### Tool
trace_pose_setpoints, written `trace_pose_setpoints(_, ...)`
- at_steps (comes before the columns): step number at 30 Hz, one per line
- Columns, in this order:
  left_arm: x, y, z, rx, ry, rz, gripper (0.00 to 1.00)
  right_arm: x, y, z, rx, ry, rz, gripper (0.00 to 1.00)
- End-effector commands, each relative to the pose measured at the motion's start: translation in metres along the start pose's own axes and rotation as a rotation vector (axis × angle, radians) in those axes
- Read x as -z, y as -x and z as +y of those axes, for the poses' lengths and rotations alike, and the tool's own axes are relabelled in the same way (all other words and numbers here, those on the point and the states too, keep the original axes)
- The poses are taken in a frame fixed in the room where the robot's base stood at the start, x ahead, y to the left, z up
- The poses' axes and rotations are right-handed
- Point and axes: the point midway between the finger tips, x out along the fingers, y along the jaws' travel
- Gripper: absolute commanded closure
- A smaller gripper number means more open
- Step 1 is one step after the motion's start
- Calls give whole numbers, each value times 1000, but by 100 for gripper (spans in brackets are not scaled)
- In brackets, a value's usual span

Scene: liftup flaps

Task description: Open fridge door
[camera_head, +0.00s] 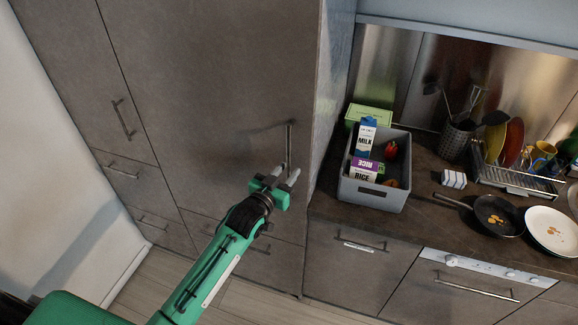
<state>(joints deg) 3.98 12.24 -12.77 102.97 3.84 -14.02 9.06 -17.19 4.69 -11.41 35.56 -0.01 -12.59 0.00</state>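The fridge door (215,100) is a tall grey-brown panel in the middle left of the head view, and it is closed. Its slim vertical handle (289,137) sits near the door's right edge. My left gripper (287,171) is at the lower end of this handle, its two grey fingers apart and pointing up toward the door. The handle's lower end shows in line with the gap between the fingertips; I cannot tell whether they touch it. My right gripper is not in view.
A grey crate (371,198) with a milk carton (365,138) and a rice box (365,169) stands on the counter right of the fridge. Drawers (360,265) lie below the counter.

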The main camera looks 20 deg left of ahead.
Motion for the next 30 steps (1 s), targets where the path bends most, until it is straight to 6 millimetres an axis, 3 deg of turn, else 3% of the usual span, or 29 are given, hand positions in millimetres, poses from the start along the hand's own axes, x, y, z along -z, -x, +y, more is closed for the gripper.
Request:
trace_pose_setpoints(5,1,-12,0,-1,0,1,68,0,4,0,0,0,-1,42)
trace_pose_setpoints(14,0,-14,0,-1,0,0,68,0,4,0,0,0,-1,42)
trace_pose_setpoints(19,0,-14,0,-1,0,0,99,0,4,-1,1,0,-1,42)
trace_pose_setpoints(30,0,-10,-1,-5,0,-1,100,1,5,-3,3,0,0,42)
